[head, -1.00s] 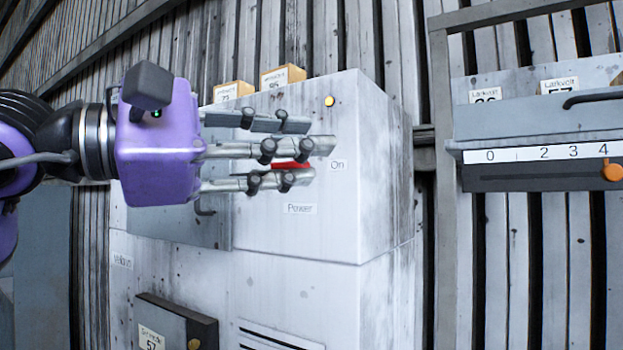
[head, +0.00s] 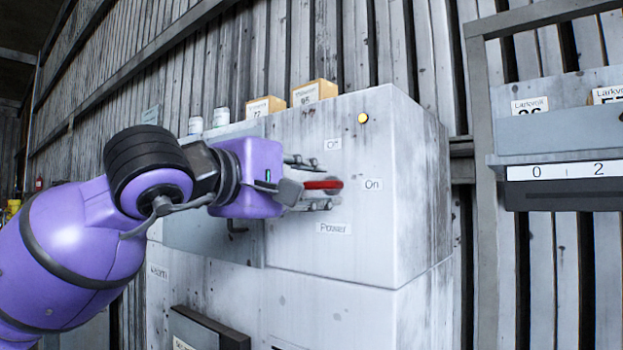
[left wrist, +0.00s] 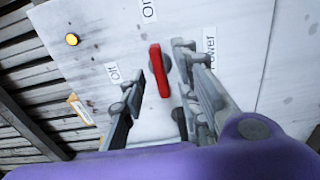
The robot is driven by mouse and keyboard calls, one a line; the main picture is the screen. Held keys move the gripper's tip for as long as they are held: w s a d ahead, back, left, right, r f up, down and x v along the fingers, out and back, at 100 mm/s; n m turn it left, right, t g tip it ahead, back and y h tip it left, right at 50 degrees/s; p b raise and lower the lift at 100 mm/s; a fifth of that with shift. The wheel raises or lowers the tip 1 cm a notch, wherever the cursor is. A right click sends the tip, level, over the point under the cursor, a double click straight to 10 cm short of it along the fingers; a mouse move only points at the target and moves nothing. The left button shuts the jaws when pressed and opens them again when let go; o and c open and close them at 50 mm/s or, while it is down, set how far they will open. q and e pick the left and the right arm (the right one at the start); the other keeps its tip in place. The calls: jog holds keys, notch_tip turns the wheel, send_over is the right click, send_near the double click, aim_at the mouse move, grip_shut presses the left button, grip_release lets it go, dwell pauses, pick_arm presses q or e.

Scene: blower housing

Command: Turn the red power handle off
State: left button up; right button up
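The red power handle (head: 322,185) is on the front of the pale metal cabinet, lying roughly level in the head view. The "On" label (head: 372,184) is just right of it, "Off" (head: 334,144) above and "Power" (head: 333,228) below. My left gripper (head: 318,184) reaches in from the left, with fingers above and below the handle. In the left wrist view the red handle (left wrist: 159,71) shows between the spread fingers, with a gap visible on the side of the "Off" label (left wrist: 112,72). Contact with the right-hand fingers cannot be told. My right gripper is not in view.
A yellow lamp (head: 363,118) is above the labels on the cabinet (head: 400,250). Boxes (head: 315,92) and cans (head: 221,117) stand on or behind its top. A grey shelf unit with a number scale (head: 565,171) stands at the right.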

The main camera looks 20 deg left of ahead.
pick_arm(q)
jog(key=shift+w, duration=0.15)
jog(key=shift+c, duration=0.5)
grip_shut()
